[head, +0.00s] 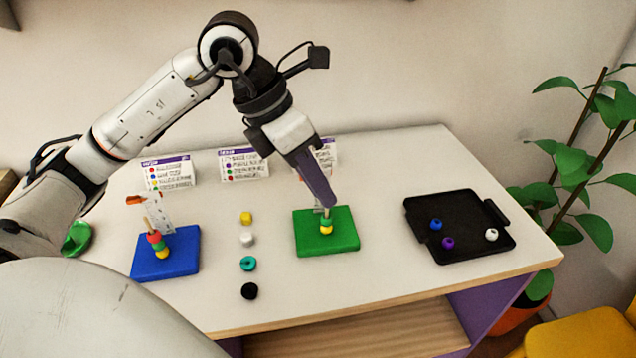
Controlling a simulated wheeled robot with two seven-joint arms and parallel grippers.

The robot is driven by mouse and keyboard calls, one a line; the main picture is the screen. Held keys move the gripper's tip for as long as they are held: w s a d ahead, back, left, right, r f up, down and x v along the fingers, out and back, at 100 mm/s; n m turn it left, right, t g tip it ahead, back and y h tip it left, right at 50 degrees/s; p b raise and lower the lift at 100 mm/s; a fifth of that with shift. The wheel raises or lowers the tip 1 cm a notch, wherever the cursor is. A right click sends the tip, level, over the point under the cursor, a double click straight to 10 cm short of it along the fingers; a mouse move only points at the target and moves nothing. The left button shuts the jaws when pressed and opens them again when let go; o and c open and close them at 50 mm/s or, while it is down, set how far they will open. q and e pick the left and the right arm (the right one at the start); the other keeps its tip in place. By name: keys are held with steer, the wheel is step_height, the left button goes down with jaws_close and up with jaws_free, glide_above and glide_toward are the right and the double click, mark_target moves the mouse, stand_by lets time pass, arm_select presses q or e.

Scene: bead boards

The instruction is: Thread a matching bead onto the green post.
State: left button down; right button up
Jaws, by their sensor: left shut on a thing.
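My left gripper (322,203) reaches down over the green board (345,238) and is shut on a small bead at its post. The fingers hide most of that bead and the post, so its colour is hard to tell. Just below the fingertips a green bead (326,221) shows above a yellow bead (327,230) at the base; I cannot tell whether the green one is the held bead. Loose beads lie in a row on the table: yellow (246,218), white (247,239), teal (248,263) and black (249,291). My right gripper is not in view.
A blue board (180,263) at left has stacked red, green and yellow beads. A black tray (470,208) at right holds blue, purple and white beads. Printed cards (168,174) stand along the back. A green bowl-like object (77,238) is at far left. Free table lies between green board and tray.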

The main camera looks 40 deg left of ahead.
arm_select(q)
steer(key=c, duration=1.6)
jaws_free()
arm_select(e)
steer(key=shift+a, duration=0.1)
